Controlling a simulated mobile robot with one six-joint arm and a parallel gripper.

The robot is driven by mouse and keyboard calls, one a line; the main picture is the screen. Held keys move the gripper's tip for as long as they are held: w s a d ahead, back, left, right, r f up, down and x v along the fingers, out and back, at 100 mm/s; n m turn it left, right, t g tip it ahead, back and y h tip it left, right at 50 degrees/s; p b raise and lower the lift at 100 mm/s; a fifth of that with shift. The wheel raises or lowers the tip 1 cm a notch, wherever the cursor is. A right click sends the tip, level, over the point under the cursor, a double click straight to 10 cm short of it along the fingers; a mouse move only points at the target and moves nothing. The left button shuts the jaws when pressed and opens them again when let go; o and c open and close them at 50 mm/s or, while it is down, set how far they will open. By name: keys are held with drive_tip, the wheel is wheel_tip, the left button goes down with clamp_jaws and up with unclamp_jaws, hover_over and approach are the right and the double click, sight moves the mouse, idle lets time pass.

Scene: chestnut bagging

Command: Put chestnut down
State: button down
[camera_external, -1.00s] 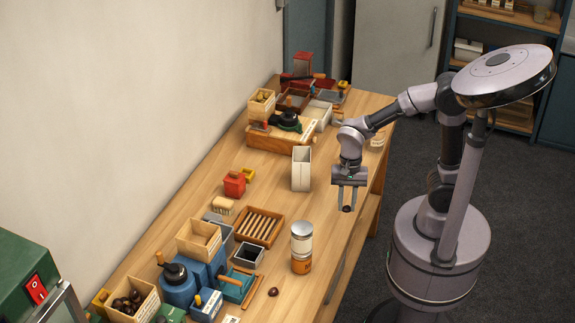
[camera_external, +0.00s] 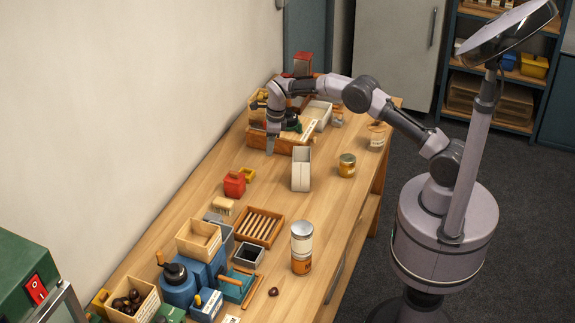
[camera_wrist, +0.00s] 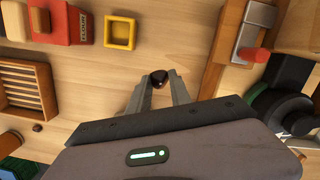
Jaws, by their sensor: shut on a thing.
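My gripper (camera_external: 270,146) is low over the back left part of the table, in front of the wooden box with black and green things. In the wrist view my gripper (camera_wrist: 160,80) is shut on a dark brown chestnut (camera_wrist: 159,78), held at the fingertips. Bare wood shows around the chestnut; I cannot tell whether it touches the table. In the external view the held chestnut is not clearly seen. Another chestnut (camera_external: 273,292) lies on the table near the front. Several chestnuts (camera_external: 128,302) are in a wooden box (camera_external: 149,305) at the front left.
A red container (camera_external: 234,184) and a small yellow tray (camera_wrist: 120,32) stand near my gripper. A white open box (camera_external: 301,170) stands to its right, then a yellow jar (camera_external: 346,166). A slatted tray (camera_external: 258,227) and an orange-white canister (camera_external: 301,250) stand further forward. The table's middle is fairly clear.

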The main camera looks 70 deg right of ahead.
sight(269, 169)
wheel_tip(269, 169, down, 7)
drive_tip(key=shift+r+b, duration=0.1)
drive_tip(key=shift+b, duration=0.65)
drive_tip(key=shift+f, duration=0.3)
drive_tip(key=c, duration=1.2)
unclamp_jaws()
drive_tip(key=shift+r, duration=0.1)
